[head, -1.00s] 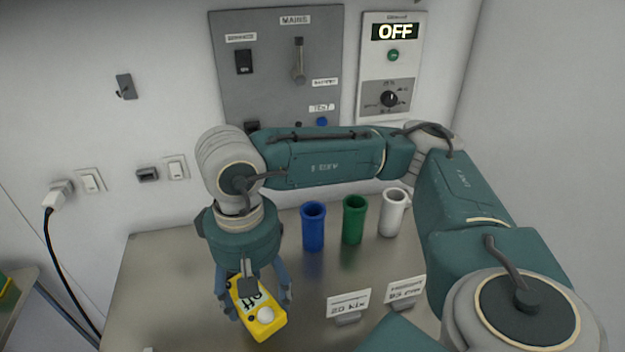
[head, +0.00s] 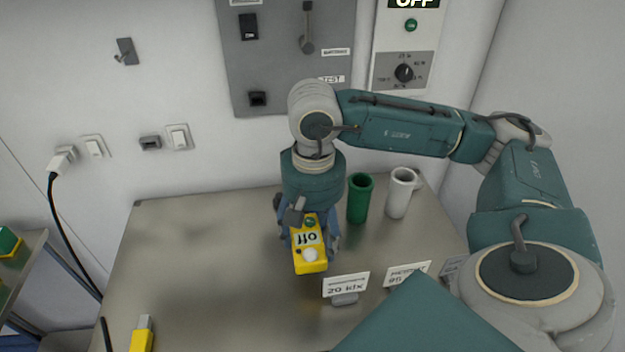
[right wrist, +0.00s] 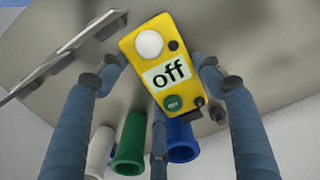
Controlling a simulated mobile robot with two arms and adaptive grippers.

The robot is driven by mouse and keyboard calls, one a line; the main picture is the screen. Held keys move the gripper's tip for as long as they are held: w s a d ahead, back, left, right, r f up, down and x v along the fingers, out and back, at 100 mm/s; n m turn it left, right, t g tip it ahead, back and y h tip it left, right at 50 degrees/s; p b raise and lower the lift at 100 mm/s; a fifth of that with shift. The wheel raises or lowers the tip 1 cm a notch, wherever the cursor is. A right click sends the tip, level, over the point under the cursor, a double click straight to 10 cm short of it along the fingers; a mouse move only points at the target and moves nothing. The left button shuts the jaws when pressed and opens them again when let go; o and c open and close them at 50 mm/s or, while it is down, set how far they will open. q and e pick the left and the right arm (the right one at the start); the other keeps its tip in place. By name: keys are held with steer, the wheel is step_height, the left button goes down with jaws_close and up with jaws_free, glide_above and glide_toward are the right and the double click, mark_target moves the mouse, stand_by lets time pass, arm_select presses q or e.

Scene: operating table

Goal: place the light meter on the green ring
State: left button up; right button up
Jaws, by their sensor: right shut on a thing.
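The light meter (head: 310,257) is a yellow box with a white dome, a green button and a display reading "off". My right gripper (head: 308,238) is shut on it above the steel table, with the dome end toward the front. In the right wrist view the meter (right wrist: 147,74) sits between the blue fingers of the gripper (right wrist: 160,76). I cannot make out a green ring in either view. My left gripper is not in view.
Labelled signs (head: 346,286) stand at front right. A yellow-and-grey item (head: 142,336) lies front left. The table's left half (head: 190,245) is mostly clear.

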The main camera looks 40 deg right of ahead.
steer(key=shift+w+f, duration=0.1)
steer(key=shift+f, duration=3.1)
steer(key=shift+f, duration=0.15)
steer(key=o, duration=1.4)
steer(key=shift+o, duration=0.2)
